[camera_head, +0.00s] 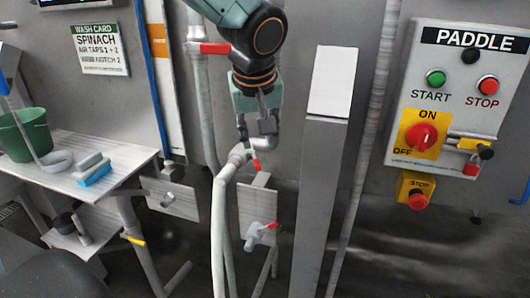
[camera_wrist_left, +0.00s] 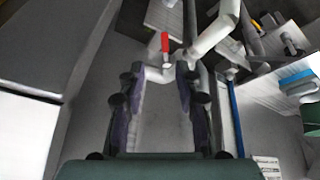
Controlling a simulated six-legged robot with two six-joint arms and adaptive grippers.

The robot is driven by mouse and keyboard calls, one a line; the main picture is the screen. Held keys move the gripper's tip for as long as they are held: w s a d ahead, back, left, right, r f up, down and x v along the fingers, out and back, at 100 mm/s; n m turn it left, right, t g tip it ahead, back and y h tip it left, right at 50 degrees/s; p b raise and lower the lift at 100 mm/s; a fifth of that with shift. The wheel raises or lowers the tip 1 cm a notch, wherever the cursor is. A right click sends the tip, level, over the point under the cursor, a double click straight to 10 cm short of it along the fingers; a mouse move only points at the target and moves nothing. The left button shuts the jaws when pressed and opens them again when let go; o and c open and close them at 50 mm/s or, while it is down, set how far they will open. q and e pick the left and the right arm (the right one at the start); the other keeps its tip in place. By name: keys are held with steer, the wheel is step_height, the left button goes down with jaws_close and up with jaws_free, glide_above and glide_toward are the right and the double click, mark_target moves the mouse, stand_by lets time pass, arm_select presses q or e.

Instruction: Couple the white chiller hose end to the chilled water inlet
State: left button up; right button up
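The white hose (camera_head: 218,235) rises from the bottom of the head view to a pale fitting (camera_head: 240,155) with a red lever (camera_head: 256,163). My left gripper (camera_head: 256,134) points down at this fitting and a grey elbow beside it. In the left wrist view the fitting (camera_wrist_left: 160,74) lies between my fingertips, with the red lever (camera_wrist_left: 165,42) beyond; its grip is unclear. A plate with a round stub (camera_head: 167,200) and a plate with a red-handled valve (camera_head: 262,235) stand below. No readable label marks the chilled water inlet. My right gripper is out of view.
A grey post (camera_head: 318,190) stands close right of the hose. The PADDLE panel (camera_head: 460,95) is on the right wall. A bench (camera_head: 135,155) at left holds a green bucket (camera_head: 25,135) and a blue-bottomed brush (camera_head: 94,173). A red-handled pipe valve (camera_head: 212,48) is beside my arm.

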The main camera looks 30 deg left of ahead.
mark_target(257, 163)
arm_select(q)
steer(key=shift+n, duration=0.3)
steer(key=b+x, duration=0.1)
steer(key=x, duration=0.1)
steer(key=b+x, duration=0.1)
steer(key=x, duration=0.1)
steer(key=s+b+x, duration=0.1)
steer(key=b+x, duration=0.1)
steer(key=shift+a+f, duration=0.15)
steer(key=shift+f, duration=0.05)
steer(key=shift+w+f, duration=0.3)
steer(key=shift+f, duration=0.25)
steer(key=shift+a+f, duration=0.1)
steer(key=shift+a, duration=0.05)
jaws_close()
